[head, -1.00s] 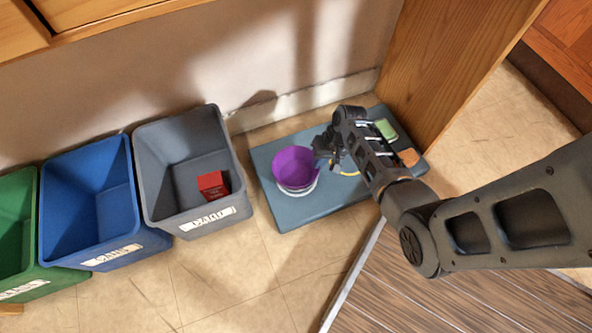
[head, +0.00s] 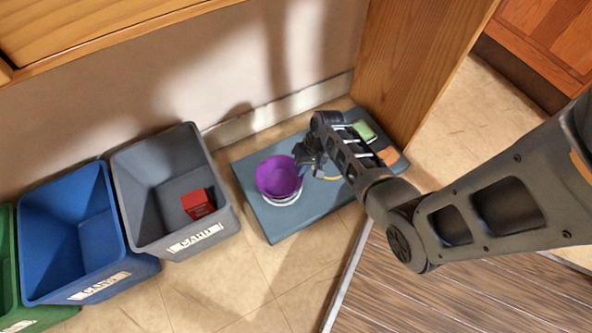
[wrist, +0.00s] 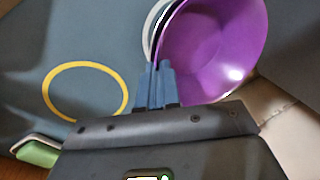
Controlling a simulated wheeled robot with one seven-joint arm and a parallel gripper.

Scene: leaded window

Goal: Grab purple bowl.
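The purple bowl (head: 279,176) is at the left part of the blue-grey mat (head: 275,225), over a white ring (head: 284,201) that shows along its lower edge. In the wrist view the bowl (wrist: 215,50) fills the upper right, its inside facing the camera. My gripper (head: 301,161) is at the bowl's right side in the head view. In the wrist view its two fingers (wrist: 156,72) are close together at the bowl's near rim and look shut on it. The fingers hide part of the rim. I cannot tell whether the bowl is clear of the mat.
A yellow ring (wrist: 84,92), a green item (head: 364,131) and an orange item (head: 388,156) are on the mat. A grey bin (head: 150,215) holding a red box (head: 198,203), a blue bin (head: 65,230) and a green bin (head: 30,318) stand left. A wooden panel (head: 410,70) rises behind right.

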